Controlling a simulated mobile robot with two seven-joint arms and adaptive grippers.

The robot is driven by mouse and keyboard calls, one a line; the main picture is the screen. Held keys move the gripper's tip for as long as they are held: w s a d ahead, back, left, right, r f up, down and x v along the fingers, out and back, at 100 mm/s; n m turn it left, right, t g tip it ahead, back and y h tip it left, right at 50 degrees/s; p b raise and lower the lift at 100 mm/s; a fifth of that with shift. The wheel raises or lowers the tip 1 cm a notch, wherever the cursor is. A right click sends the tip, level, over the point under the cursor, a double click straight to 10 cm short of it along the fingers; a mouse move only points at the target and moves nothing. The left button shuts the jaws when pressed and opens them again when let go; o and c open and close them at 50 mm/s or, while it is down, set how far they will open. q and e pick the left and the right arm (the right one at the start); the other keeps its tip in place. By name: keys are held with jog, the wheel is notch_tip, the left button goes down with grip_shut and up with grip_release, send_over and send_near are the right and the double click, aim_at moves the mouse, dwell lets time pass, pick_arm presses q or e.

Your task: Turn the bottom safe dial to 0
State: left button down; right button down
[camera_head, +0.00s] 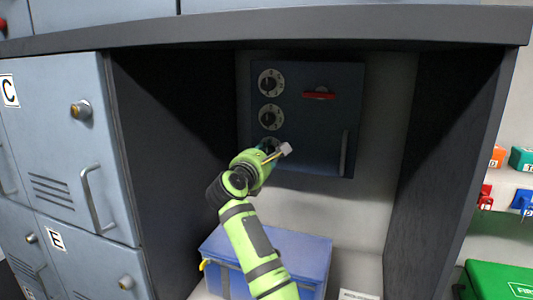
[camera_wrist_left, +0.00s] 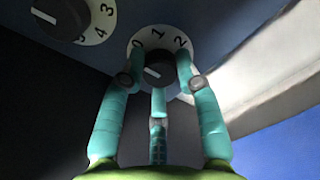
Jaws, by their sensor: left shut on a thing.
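The dark blue safe (camera_head: 335,125) hangs in the recess, with a column of dials at its left. The top dial (camera_head: 271,83) and middle dial (camera_head: 271,117) are clear. The bottom dial is mostly hidden behind my left gripper (camera_head: 272,149). In the left wrist view the bottom dial (camera_wrist_left: 159,61) has a dark knob and a white ring showing 0, 1 and 2 along its top. Its white pointer mark sits at the knob's left and seems not to line up with the 0. My left gripper's teal fingers (camera_wrist_left: 157,82) are shut around this knob. My right gripper is out of view.
A blue box (camera_head: 300,258) stands below, close to my left arm. Grey lockers (camera_head: 55,130) are at left; the dark recess wall (camera_head: 440,150) is at right.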

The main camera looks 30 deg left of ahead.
pick_arm(q)
jog(key=shift+f, duration=0.45)
jog(key=c, duration=0.9)
grip_release()
jog(key=shift+a+r, duration=0.1)
jog(key=shift+r, duration=0.05)
jog(key=shift+r, duration=0.15)
